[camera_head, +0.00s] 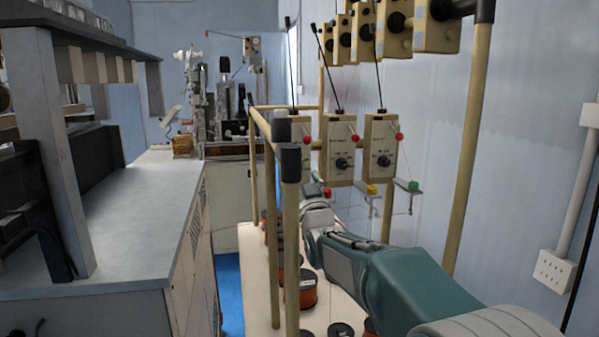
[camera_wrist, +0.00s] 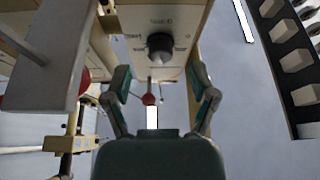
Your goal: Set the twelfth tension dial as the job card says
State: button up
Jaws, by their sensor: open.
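Cream tension boxes with black dials hang on a yellow pipe frame in the head view. In the lower row, one box (camera_head: 339,140) has a black dial (camera_head: 341,163), and the box to its right (camera_head: 382,135) has another dial (camera_head: 384,161). In the wrist view, one black dial (camera_wrist: 160,46) on a cream box face lies beyond my open gripper (camera_wrist: 162,98), with nothing between the fingers gripped. A red ball (camera_wrist: 149,99) shows between the fingers. The dial markings are too small to read. I cannot tell which box is the twelfth, and no job card is legible.
A yellow post (camera_head: 291,240) stands just left of my arm. Copper-wound spools (camera_head: 306,292) stand on the board below the frame. A grey-topped bench (camera_head: 135,215) fills the left. A second row of boxes (camera_head: 436,28) hangs above. In the wrist view, a grey plate (camera_wrist: 60,50) is close on the left.

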jog(key=x, duration=0.3)
jog(key=shift+a, duration=0.2)
jog(key=shift+d, duration=0.1)
jog(key=shift+s+d, duration=0.1)
grip_shut()
